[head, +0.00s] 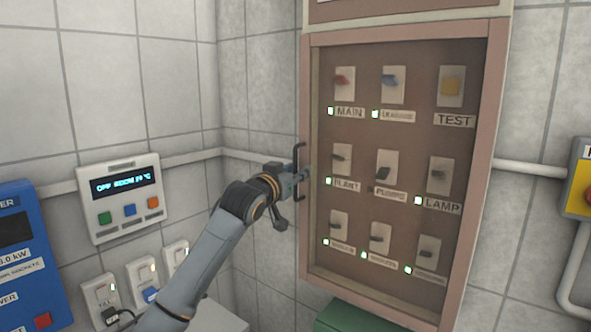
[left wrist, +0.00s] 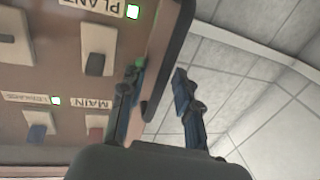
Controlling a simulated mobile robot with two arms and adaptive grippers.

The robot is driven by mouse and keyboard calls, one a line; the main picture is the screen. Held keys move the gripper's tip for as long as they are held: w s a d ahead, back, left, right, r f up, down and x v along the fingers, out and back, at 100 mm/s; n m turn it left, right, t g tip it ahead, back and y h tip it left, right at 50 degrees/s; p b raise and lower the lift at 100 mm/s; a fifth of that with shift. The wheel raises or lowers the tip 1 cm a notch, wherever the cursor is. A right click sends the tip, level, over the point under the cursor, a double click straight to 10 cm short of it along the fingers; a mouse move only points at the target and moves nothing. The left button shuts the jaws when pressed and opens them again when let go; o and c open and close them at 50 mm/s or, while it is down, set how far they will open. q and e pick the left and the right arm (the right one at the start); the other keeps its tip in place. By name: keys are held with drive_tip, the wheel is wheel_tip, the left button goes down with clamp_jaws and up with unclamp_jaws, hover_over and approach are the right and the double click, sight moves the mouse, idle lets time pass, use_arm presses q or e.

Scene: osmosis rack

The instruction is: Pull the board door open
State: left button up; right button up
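The board door (head: 403,42) is a pinkish-brown framed panel on the wall cabinet, with switches and labels showing inside the frame; it looks closed. Its dark bar handle (head: 299,148) stands upright on the left edge. My left gripper (head: 303,174) is at the handle's middle, covering part of it. In the left wrist view, the handle (left wrist: 171,48) comes down toward the space between the two fingers of my left gripper (left wrist: 157,97). The fingers are apart, one on each side of the handle's line; contact is not clear. My right gripper is not in view.
A white control box (head: 121,197) with a display and white sockets (head: 140,275) are on the left wall, beside a blue unit (head: 30,270). A green object (head: 350,318) stands below the cabinet. A yellow-and-grey box (head: 580,185) is at the right. Pipes run along the walls.

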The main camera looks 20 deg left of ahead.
use_arm(q)
drive_tip(key=shift+c, duration=0.2)
clamp_jaws()
idle(0.3)
